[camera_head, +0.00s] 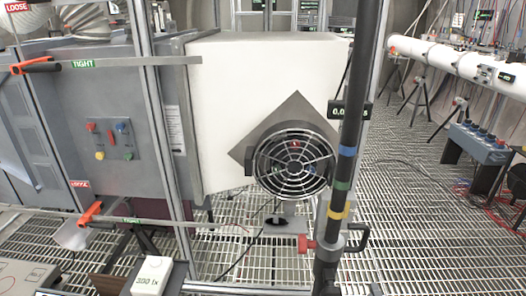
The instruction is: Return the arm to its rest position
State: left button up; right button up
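A dark shape (517,180) at the right edge may be part of my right gripper. It is cut off by the picture edge, and its fingers cannot be made out. It shows near the blue control box, and I cannot tell whether it touches anything. My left gripper is not in view.
A round caged fan (293,162) stands before a large white duct (262,85). Grey cabinet (80,100) with red-handled levers at left. Open grating (420,215) lies right.

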jog(key=s+a+r+n+g+y, duration=0.1)
jog(key=s+a+r+n+g, duration=0.35)
jog(key=s+n+g, duration=0.4)
jog(key=s+a+r+n+g, duration=0.3)
jog(key=s+a+n+g, duration=0.25)
jog(key=s+n, duration=0.5)
notch_tip(320, 180, down, 29)
jog(key=s+n+g+p, duration=0.1)
jog(key=s, duration=0.1)
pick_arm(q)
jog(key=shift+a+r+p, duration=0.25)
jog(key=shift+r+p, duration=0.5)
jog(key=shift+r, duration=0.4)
pick_arm(e)
jog(key=s+d+f+g, duration=0.1)
jog(key=s+d+f, duration=0.2)
jog(key=s+f, duration=1.4)
jog(key=shift+s+f, duration=0.15)
jog(key=shift+s, duration=1.05)
